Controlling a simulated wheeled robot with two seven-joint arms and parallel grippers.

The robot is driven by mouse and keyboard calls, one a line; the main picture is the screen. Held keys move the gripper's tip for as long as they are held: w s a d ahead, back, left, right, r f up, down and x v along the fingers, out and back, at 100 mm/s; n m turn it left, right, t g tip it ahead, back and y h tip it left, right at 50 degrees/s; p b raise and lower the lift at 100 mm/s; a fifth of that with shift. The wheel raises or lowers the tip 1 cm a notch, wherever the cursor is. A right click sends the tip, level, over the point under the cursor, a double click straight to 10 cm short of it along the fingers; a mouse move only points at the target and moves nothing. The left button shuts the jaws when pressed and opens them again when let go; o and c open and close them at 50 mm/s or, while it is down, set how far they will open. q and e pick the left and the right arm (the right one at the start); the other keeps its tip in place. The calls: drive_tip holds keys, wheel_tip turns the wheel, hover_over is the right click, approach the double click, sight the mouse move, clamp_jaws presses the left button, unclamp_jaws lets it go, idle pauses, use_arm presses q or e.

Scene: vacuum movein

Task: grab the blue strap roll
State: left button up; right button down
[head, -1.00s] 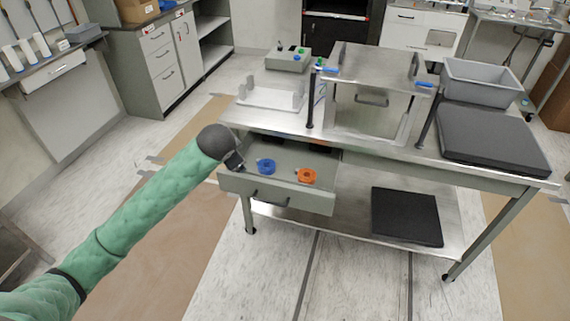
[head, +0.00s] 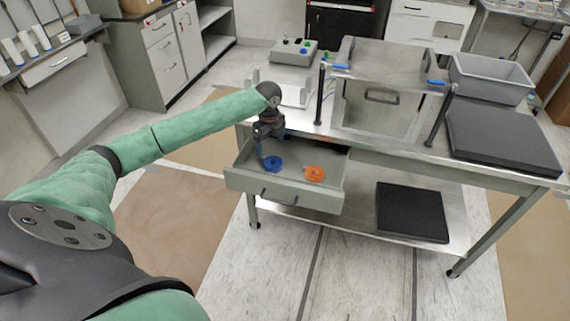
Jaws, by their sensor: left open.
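The blue strap roll (head: 274,165) lies in the open drawer (head: 283,196) under the table's left end. An orange strap roll (head: 314,173) lies to its right in the same drawer. My left gripper (head: 265,160) is open and points down into the drawer, right beside the blue roll at its left edge. I cannot tell whether its fingers touch the roll. The gripper and wrist hide the drawer's back left part. My right gripper is not in view.
On the steel table stand a metal box frame with black posts (head: 383,97), a white fixture, a grey control box (head: 294,51) with buttons, a grey bin (head: 490,77) and a dark foam block (head: 502,140). A black pad (head: 411,212) lies on the lower shelf.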

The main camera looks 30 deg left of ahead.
sight(273, 161)
use_arm(q)
drive_tip(key=shift+s+d+r+m, duration=0.15)
drive_tip(key=shift+m, duration=1.35)
drive_tip(key=shift+f+p, duration=0.4)
drive_tip(key=shift+f, duration=1)
drive_tip(key=f, duration=0.1)
drive_tip(key=f+p, duration=0.1)
drive_tip(key=f, duration=0.1)
drive_tip(key=f+p, duration=0.1)
drive_tip(key=f, duration=0.1)
drive_tip(key=shift+d, duration=0.3)
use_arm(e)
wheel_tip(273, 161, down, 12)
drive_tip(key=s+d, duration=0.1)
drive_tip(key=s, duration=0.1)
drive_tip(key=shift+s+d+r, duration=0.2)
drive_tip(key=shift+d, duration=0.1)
use_arm(q)
drive_tip(key=c, duration=1.2)
drive_tip(key=shift+o, duration=0.2)
